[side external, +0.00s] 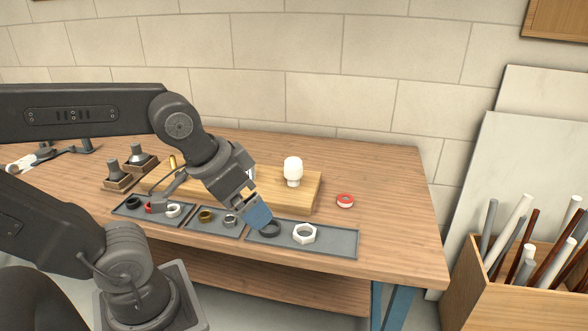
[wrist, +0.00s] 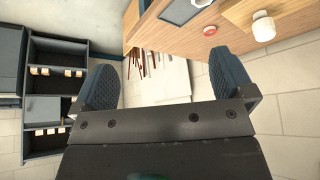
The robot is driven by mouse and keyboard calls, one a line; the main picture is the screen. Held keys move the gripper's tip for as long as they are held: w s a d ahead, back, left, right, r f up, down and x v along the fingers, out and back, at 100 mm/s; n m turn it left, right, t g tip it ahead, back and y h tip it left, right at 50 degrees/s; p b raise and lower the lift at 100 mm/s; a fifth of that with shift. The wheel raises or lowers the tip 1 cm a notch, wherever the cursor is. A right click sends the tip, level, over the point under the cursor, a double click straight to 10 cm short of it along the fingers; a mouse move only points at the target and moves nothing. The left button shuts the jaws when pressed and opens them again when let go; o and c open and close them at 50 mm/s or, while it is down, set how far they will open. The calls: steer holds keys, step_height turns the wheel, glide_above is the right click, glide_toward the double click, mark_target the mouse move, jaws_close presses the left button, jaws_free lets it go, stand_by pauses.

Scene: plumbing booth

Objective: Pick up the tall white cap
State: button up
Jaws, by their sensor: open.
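The tall white cap (side external: 293,169) stands upright on the wooden board at the back of the bench. It has a rounded top and a narrower foot. It also shows at the upper right of the wrist view (wrist: 263,29), beyond the finger on that side. My gripper (side external: 257,214) is to the left of the cap and nearer the camera, low over the grey trays and apart from the cap. In the wrist view my gripper (wrist: 165,82) has its two blue pads wide apart with nothing between them.
The wooden board (side external: 298,205) carries the cap. A grey tray (side external: 340,243) holds a dark ring (side external: 270,229) and a white hex nut (side external: 305,233). A red-and-white ring (side external: 345,200) lies right of the board. The bench's right end is clear; a crate of pipes (side external: 515,295) stands beyond.

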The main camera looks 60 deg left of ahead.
steer(key=shift+c, duration=0.5)
steer(key=shift+c, duration=0.4)
steer(key=w+a+r+m+g+y, duration=0.1)
steer(key=w+a+r+m, duration=0.15)
steer(key=w, duration=0.25)
steer(key=w+a+r+m, duration=0.1)
steer(key=w+a+m, duration=0.2)
steer(key=w, duration=0.2)
steer(key=m+g+y, duration=0.2)
steer(key=m+g, duration=0.2)
steer(key=m, duration=0.9)
glide_above(294, 159)
steer(key=d, duration=0.4)
step_height(294, 159, down, 7)
steer(key=x, duration=0.8)
steer(key=shift+s+a, duration=0.2)
steer(key=shift+a, duration=0.15)
steer(key=shift+s+x, duration=0.15)
steer(key=shift+x, duration=1.4)
steer(key=shift+s+x, duration=0.1)
steer(key=shift+x, duration=1.4)
steer(key=shift+a, duration=0.1)
